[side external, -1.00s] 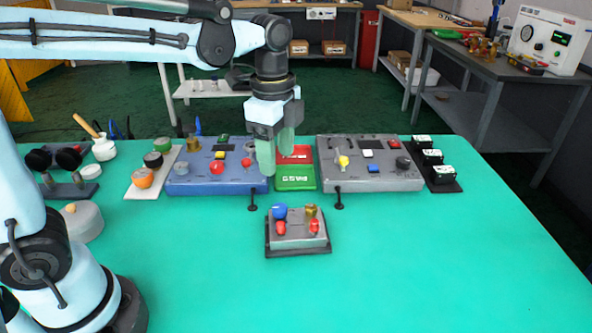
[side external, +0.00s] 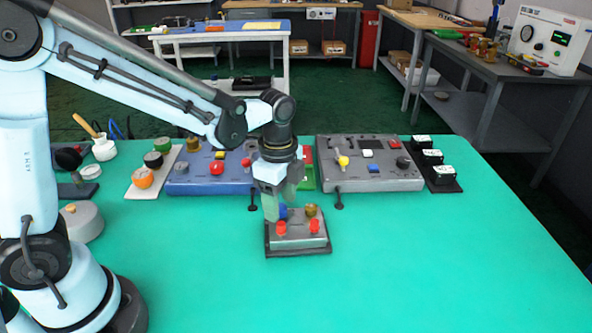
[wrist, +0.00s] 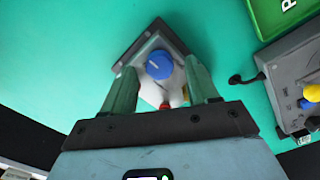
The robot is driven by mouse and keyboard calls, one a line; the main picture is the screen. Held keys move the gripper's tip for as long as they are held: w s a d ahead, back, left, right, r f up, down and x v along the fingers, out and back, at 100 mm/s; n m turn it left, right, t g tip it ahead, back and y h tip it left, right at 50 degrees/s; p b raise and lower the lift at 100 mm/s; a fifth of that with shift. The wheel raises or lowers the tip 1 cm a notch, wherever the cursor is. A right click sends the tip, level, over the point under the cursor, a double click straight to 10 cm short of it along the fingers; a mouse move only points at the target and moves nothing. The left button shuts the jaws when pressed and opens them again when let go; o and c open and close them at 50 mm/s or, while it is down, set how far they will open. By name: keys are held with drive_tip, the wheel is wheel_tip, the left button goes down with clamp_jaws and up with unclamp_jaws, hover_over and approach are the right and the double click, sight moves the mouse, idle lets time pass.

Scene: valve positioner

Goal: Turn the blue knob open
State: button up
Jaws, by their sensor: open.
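The blue knob (side external: 283,212) sits at the back left of a small grey box on a dark base (side external: 298,248). The gripper partly hides it in the side view. In the wrist view the blue knob (wrist: 159,64) shows a white pointer line and lies between and beyond my two green fingers. My gripper (side external: 280,207) is open and points down over the back left of the box. In the wrist view my gripper (wrist: 163,84) has its fingers apart on either side of the knob. Whether the fingers touch the knob is unclear.
The same box carries a brass knob (side external: 311,210) and two red knobs (side external: 314,227) close to the blue one. Behind stand a blue panel (side external: 200,186) and a grey panel (side external: 369,182), with black levers in front. The front and right table (side external: 440,260) are clear.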

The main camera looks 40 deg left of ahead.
drive_tip(key=shift+f, duration=0.4)
drive_tip(key=c, duration=1)
drive_tip(key=shift+c, duration=0.2)
